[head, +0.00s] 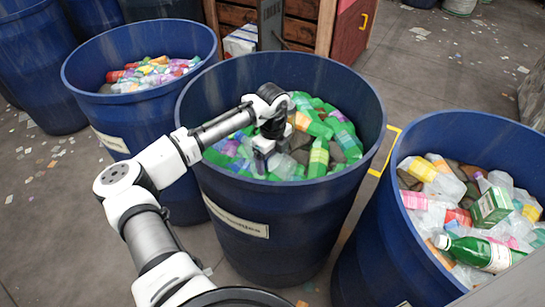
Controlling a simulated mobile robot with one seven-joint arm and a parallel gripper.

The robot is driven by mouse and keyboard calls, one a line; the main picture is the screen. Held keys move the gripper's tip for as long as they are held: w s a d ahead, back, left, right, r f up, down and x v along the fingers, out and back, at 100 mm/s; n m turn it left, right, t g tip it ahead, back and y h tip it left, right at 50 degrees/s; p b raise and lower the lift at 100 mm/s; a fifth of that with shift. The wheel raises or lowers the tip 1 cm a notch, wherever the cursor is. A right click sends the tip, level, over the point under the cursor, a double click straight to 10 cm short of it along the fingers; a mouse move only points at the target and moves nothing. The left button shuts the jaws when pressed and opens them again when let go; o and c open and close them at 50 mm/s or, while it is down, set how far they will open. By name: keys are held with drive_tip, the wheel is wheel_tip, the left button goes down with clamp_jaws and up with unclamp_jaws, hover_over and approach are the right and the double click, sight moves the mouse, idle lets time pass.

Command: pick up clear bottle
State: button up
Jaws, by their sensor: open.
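My gripper (265,165) is open and points down inside the middle blue barrel (240,245), just above or among its contents near the front wall. Green bottles (318,160) and other bottles fill this barrel around it. Greyish, see-through looking pieces lie right beside the fingers, but I cannot tell if one is a clear bottle. Pale translucent bottles (449,188) also lie in the right barrel (400,255). What is directly under my fingers is hidden.
A green bottle (478,252) and a green-and-white carton (491,206) lie on top in the right barrel. The left barrel (150,120) holds mixed coloured bottles. Barrel rims stand close around my arm. A wooden crate (300,25) stands behind.

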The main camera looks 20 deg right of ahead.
drive_tip(key=c, duration=1)
drive_tip(key=shift+r, duration=0.1)
drive_tip(key=shift+c, duration=0.2)
